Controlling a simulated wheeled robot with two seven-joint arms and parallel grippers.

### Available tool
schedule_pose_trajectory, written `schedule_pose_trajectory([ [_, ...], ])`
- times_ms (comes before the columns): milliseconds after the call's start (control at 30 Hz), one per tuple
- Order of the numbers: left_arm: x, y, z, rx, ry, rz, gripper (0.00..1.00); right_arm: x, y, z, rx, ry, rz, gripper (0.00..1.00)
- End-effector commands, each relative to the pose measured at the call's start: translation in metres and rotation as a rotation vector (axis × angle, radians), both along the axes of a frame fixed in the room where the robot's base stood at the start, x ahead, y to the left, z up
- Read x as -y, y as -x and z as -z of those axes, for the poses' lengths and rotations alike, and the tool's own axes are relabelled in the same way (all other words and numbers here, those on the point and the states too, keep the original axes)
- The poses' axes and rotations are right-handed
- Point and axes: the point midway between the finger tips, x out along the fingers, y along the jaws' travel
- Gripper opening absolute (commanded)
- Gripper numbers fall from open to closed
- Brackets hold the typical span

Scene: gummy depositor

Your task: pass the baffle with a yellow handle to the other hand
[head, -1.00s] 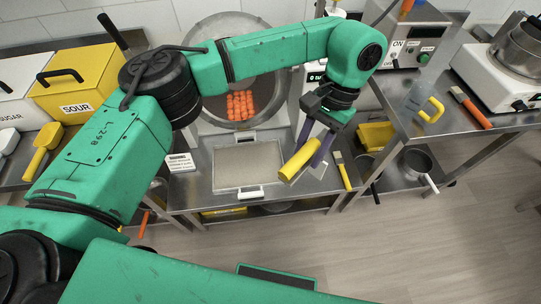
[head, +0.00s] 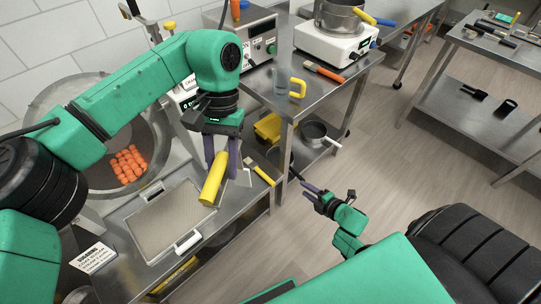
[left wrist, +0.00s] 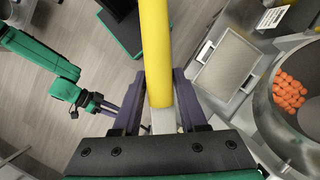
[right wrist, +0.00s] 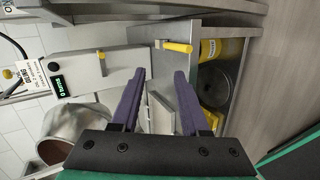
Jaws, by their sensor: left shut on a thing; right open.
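The baffle's thick yellow handle (head: 212,180) hangs tilted below my left gripper (head: 222,150), above the steel table beside the tray. My left gripper is shut on the baffle. In the left wrist view the yellow handle (left wrist: 156,50) extends away from the fingers, and a pale metal part (left wrist: 163,120) shows between them. My right gripper (head: 312,193) is open and empty, lower and to the right, over the floor in front of the table. In the right wrist view its two purple fingers (right wrist: 157,105) stand apart with nothing gripped between them.
A mesh tray (head: 140,215) lies on the table before a drum with orange gummies (head: 127,163). A yellow-handled brush (head: 260,172) lies at the table's right end. Open floor (head: 400,165) lies right.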

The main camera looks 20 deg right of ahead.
Motion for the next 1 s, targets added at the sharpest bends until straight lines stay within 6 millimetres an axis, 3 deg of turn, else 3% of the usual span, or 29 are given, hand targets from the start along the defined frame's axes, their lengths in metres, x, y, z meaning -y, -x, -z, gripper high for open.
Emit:
schedule_pose_trajectory([
  [100,0.000,0.000,0.000,0.000,0.000,0.000,0.00,-0.019,-0.032,-0.079,0.266,0.254,-0.265,0.45],
  [200,0.000,0.000,0.000,0.000,0.000,0.000,0.00,-0.048,-0.044,-0.146,0.517,0.497,-0.490,0.45],
  [300,0.000,0.000,0.000,0.000,0.000,0.000,0.00,-0.083,-0.039,-0.208,0.787,0.750,-0.701,0.45],
  [400,0.000,0.000,0.000,0.000,0.000,0.000,0.00,-0.114,-0.023,-0.252,1.024,0.963,-0.863,0.45],
  [500,0.000,0.000,0.000,0.000,0.000,0.000,0.00,-0.135,-0.008,-0.277,1.189,1.101,-0.962,0.45],
  [633,0.000,0.000,0.000,0.000,0.000,0.000,0.00,-0.147,-0.002,-0.286,1.268,1.163,-1.003,0.45],
  [767,0.000,0.000,0.000,0.000,0.000,0.000,0.00,-0.162,-0.012,-0.287,1.271,1.164,-1.001,0.45],
  [1000,0.000,0.000,0.000,0.000,0.000,0.000,0.00,-0.209,-0.045,-0.287,1.268,1.162,-0.996,0.45],
])
